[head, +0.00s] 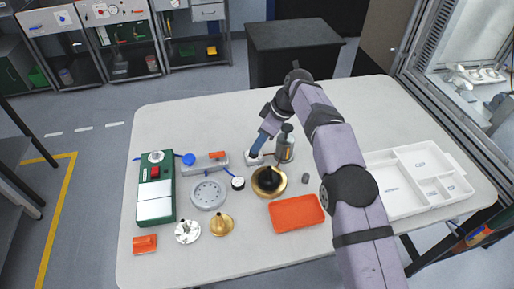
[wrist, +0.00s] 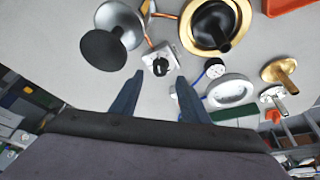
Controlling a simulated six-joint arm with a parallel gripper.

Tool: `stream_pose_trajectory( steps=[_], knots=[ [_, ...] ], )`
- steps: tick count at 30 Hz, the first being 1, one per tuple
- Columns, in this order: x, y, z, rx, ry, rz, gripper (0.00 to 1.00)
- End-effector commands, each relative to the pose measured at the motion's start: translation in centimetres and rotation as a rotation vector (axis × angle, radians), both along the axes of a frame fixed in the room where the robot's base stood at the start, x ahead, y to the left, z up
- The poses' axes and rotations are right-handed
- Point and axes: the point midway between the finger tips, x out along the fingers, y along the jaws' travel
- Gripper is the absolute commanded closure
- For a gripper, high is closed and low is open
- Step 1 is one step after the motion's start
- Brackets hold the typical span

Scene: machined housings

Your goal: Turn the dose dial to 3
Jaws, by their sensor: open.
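A small light-grey block with a black knob, which looks like the dose dial (wrist: 160,66), sits on the table in the wrist view. In the head view its block (head: 250,160) is partly hidden under my gripper (head: 257,152). In the wrist view my gripper (wrist: 160,82) is open, with its two dark blue fingers apart and nothing between them. The knob appears just beyond the fingertips, roughly centred between them. I cannot tell whether either finger touches it. The dial's marks and setting are too small to read.
A metal canister with a dark round top (wrist: 103,50) stands close beside the block. A brass bowl with a black handle (head: 269,192) is near it. An orange tray (head: 297,213), a green box (head: 144,188) and a grey disc (head: 208,194) lie around. The table's far side is clear.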

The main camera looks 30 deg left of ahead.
Motion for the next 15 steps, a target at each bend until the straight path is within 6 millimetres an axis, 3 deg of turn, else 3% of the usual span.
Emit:
stream_pose_trajectory(
  steps=[6,15],
  knots=[
    [0.1,-0.8,1.9,0.001,-0.001,0.0,0.58],
    [0.1,-0.9,2.3,0.0,0.0,0.0,0.58]
  ],
)
